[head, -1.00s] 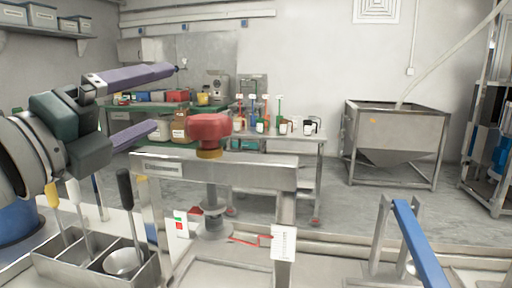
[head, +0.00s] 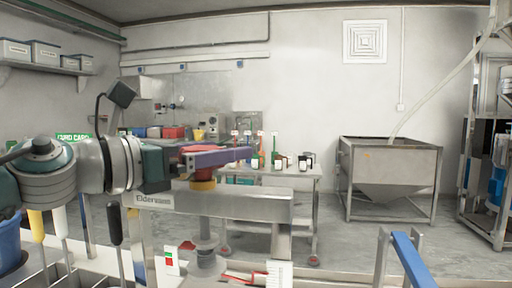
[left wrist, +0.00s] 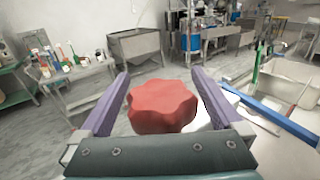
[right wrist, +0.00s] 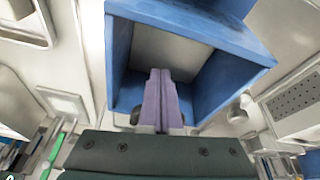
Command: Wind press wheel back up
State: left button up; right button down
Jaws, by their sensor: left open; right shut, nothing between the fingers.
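The red lobed press wheel (left wrist: 162,106) sits between the two purple fingers of my left gripper (left wrist: 160,78) in the left wrist view. The fingers are spread, with gaps visible beside the wheel. In the head view my left gripper (head: 222,156) lies level at the wheel and hides most of it. My right gripper (right wrist: 158,85) is shut and empty, before a blue open-fronted box (right wrist: 205,85).
A metal bin with tool handles (head: 60,272) stands at the lower left. A steel hopper (head: 388,165) is at the back right, and a blue-topped bar (head: 412,258) stands at the lower right. A side table (head: 300,178) with bottles and cups is behind the press.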

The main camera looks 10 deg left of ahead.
pick_arm(q)
jog(key=shift+w+d, duration=0.2)
jog(key=shift+w, duration=0.05)
jog(key=c, duration=1.2)
